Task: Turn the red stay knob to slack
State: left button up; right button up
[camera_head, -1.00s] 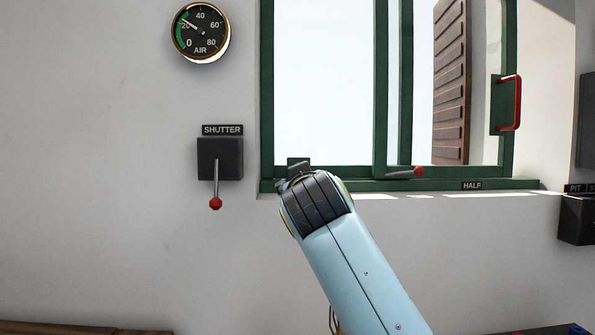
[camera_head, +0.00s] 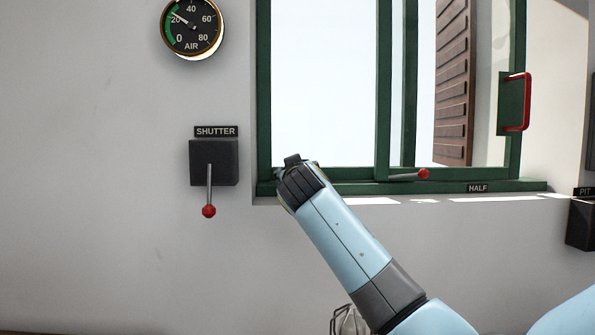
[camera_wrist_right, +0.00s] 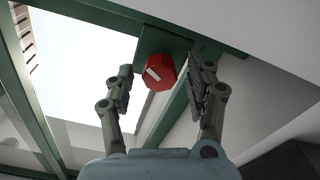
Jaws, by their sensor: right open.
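My right gripper (camera_wrist_right: 167,70) is open, with one finger on each side of the knob. Gaps show between the knob and both fingers; I cannot tell the depth. In the head view my right arm's wrist end covers the lower left corner of the green window frame (camera_head: 264,100), and the knob and fingers are hidden there. My left gripper is not in view.
A red-tipped lever (camera_head: 422,174) lies along the sill, with a HALF label (camera_head: 478,188) to its right. The black SHUTTER box (camera_head: 213,163) with its red-balled lever hangs left of the window. A red handle (camera_head: 518,102) is at the right. An air gauge (camera_head: 192,25) hangs above.

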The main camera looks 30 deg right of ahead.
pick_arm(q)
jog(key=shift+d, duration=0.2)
pick_arm(e)
jog(key=c, duration=0.6)
grip_shut()
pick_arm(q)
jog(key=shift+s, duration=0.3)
